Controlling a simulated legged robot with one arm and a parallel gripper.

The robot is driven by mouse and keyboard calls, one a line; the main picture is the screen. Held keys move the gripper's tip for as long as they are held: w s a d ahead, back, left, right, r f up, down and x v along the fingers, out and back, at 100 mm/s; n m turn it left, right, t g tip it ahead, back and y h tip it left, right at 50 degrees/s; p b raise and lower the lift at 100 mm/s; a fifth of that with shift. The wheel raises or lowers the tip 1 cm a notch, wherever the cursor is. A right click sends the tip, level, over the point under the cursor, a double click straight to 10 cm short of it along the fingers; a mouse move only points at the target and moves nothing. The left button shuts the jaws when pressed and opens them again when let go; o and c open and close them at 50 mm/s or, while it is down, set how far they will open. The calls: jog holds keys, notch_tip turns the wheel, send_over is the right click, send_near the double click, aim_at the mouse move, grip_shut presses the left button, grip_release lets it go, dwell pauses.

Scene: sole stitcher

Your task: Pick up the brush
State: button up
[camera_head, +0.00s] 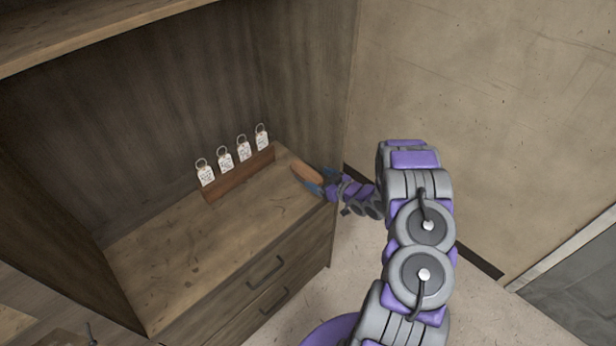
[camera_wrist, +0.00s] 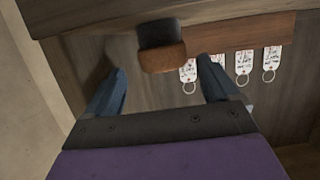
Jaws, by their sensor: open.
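The brush (camera_head: 306,177) has an orange-brown wooden body and lies at the right end of the wooden cabinet top. In the wrist view the brush (camera_wrist: 163,58) shows its brown body towards me and a dark part behind it. My gripper (camera_head: 321,181) reaches in from the right, low over the cabinet's right end. In the wrist view my gripper (camera_wrist: 162,68) is open, with one blue finger on each side of the brush's line. The brush sits at or just beyond the fingertips. I see no clear contact, and nothing is held.
A wooden rack (camera_head: 240,173) with several white key tags (camera_head: 224,160) stands along the back, left of the brush. The tags also show in the wrist view (camera_wrist: 243,64). The cabinet top (camera_head: 190,240) is clear at front left. A wall (camera_head: 480,100) is at right.

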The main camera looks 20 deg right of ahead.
aim_at(314, 177)
jog(key=x, duration=0.2)
jog(key=a+b+x, duration=0.1)
jog(key=x, duration=0.2)
jog(key=shift+s+f, duration=0.1)
jog(key=shift+s, duration=0.15)
jog(key=shift+w+d+f, duration=0.1)
jog(key=shift+w+d, duration=0.05)
jog(key=shift+d, duration=0.5)
jog(key=shift+c, duration=1.1)
jog(key=shift+a, duration=0.55)
jog(key=c, duration=0.4)
jog(key=shift+d, duration=0.1)
jog(key=c, duration=0.5)
jog(key=shift+d, duration=0.25)
